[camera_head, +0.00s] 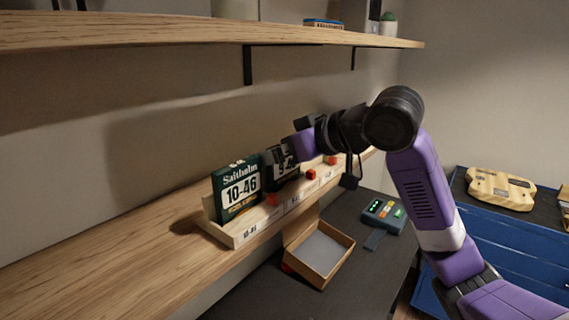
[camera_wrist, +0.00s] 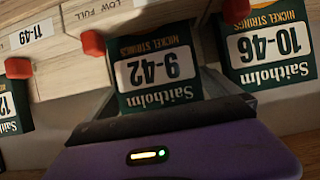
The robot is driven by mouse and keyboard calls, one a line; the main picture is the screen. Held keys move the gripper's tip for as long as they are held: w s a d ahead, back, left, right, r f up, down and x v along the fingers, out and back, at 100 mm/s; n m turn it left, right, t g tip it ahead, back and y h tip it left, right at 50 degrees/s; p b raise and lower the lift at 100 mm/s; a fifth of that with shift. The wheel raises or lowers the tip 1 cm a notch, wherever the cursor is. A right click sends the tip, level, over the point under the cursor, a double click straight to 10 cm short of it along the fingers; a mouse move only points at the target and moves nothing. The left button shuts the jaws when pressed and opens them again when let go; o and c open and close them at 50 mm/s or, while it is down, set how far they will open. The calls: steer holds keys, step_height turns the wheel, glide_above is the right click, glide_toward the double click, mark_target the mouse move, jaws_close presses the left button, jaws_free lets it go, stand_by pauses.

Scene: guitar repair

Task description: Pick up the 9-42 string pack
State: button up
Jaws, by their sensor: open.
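The 9-42 string pack (camera_wrist: 160,68) stands in the wooden rack, upside down in the wrist view. It is dark green with a white number panel. In the head view the pack (camera_head: 282,168) is partly covered by my gripper (camera_head: 300,146). My gripper also shows in the wrist view (camera_wrist: 165,116), with dark jaws at the pack's edge nearest the gripper. The jaws are open; whether they touch the pack is unclear. The 10-46 pack (camera_head: 237,190) stands beside it and shows in the wrist view (camera_wrist: 266,45).
The wooden rack (camera_head: 240,236) has red blocks (camera_wrist: 93,43) along its front and sits on a wooden shelf (camera_head: 120,265). Another pack (camera_wrist: 12,108) stands at the wrist view's left. An upper shelf (camera_head: 180,32) hangs above. Below are an open box (camera_head: 345,238) and a small device (camera_head: 384,214).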

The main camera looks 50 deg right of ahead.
steer(key=c, duration=1.2)
steer(key=shift+c, duration=0.2)
steer(key=shift+r, duration=0.1)
